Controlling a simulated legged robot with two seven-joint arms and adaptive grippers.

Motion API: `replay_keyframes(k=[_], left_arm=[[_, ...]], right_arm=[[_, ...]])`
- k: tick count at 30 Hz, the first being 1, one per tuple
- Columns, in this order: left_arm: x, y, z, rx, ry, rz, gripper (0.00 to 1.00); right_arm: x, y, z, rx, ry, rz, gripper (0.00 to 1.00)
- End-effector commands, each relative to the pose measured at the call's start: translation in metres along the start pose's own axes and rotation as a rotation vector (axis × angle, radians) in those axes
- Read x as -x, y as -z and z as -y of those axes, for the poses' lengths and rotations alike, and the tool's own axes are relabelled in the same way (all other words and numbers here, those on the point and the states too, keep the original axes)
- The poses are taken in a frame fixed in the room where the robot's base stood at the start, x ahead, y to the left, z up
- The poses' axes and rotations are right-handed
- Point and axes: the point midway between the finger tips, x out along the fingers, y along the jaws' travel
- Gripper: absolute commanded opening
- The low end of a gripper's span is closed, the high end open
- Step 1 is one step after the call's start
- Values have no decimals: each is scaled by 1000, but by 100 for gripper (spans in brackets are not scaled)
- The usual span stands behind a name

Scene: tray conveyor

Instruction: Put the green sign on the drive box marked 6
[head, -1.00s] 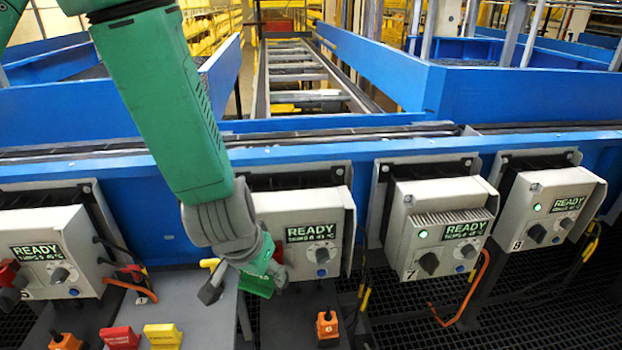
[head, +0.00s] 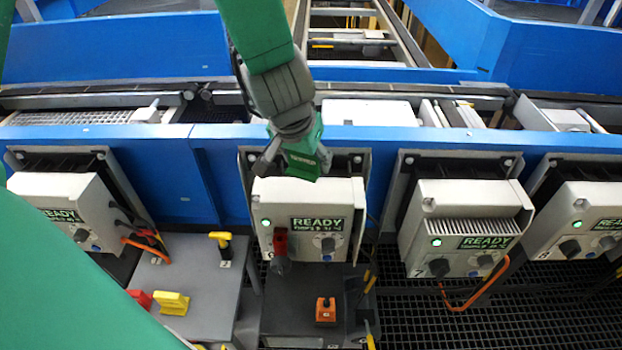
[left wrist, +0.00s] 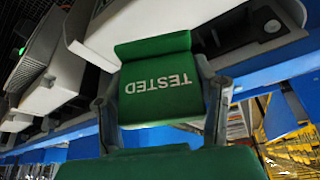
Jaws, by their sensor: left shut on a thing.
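The green sign (left wrist: 160,82), lettered TESTED, is held between the two fingers of my left gripper (left wrist: 162,108) in the left wrist view. In the head view my left gripper (head: 287,160) is at the top edge of the drive box marked 6 (head: 345,196), and the green sign (head: 303,167) shows there only in part. I cannot tell whether the sign touches the box. The box has a lit READY display, a green lamp and a red piece (head: 280,240) at its left knob. My right gripper is not in view.
Drive box 7 (head: 465,197) stands to the right, box 8 (head: 590,200) beyond it, and another box (head: 60,190) to the left. Cables hang between the boxes.

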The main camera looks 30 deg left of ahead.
Motion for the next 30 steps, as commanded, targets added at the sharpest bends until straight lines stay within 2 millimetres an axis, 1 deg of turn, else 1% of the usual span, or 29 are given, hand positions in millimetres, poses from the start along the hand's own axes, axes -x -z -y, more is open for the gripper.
replay_keyframes(k=[1,5,9,12,20,24,25,26,30], left_arm=[[-10,-2,0,2,-1,2,20],[-21,-4,-1,0,0,2,20],[-39,-14,-1,0,-1,3,20],[-48,-18,0,0,0,0,20],[-48,-17,0,-1,2,-2,20],[-52,-19,0,-2,2,-1,20],[-51,-18,0,-2,2,-1,63],[-51,-18,0,-2,2,-1,73],[-51,-18,0,-1,2,-1,73]], right_arm=[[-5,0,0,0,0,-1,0],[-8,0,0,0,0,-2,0],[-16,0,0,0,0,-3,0],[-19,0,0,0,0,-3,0],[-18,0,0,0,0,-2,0],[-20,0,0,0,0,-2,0],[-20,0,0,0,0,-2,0],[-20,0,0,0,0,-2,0],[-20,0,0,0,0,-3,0]])
